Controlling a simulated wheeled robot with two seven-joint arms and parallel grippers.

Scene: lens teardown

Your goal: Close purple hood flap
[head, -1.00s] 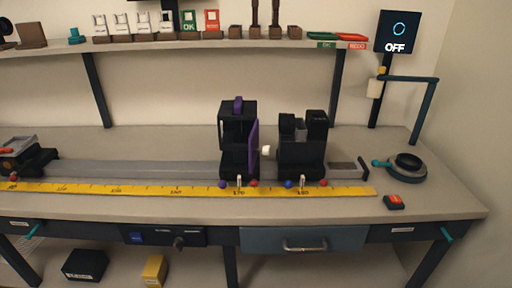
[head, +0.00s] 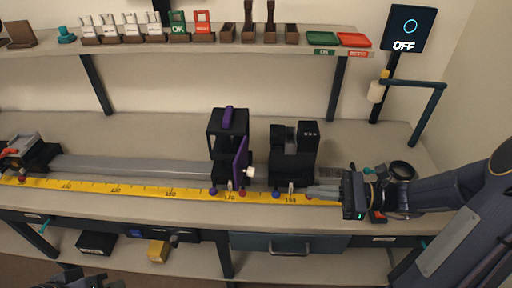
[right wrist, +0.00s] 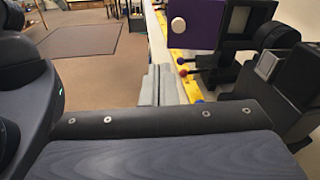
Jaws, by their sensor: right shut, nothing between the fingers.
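The purple hood flap (head: 240,158) stands upright at the right side of the black hood housing (head: 214,150) on the bench rail. It looks swung out from the housing, with a white knob (head: 249,172) on its right face. The flap (right wrist: 200,22) also shows at the top of the right wrist view, its knob (right wrist: 178,25) facing the camera. My right gripper (head: 312,192) is shut and empty, pointing left over the ruler's right end, apart from the flap. It also shows in the right wrist view (right wrist: 158,72). A dark part of my left gripper (head: 85,280) shows at the bottom left; its fingers are unclear.
A second black unit (head: 292,155) stands on the rail right of the flap. A yellow ruler (head: 140,190) with several coloured balls runs along the bench front. A round dark ring (head: 402,170) lies beyond my right arm. A shelf (head: 130,48) with holders is above.

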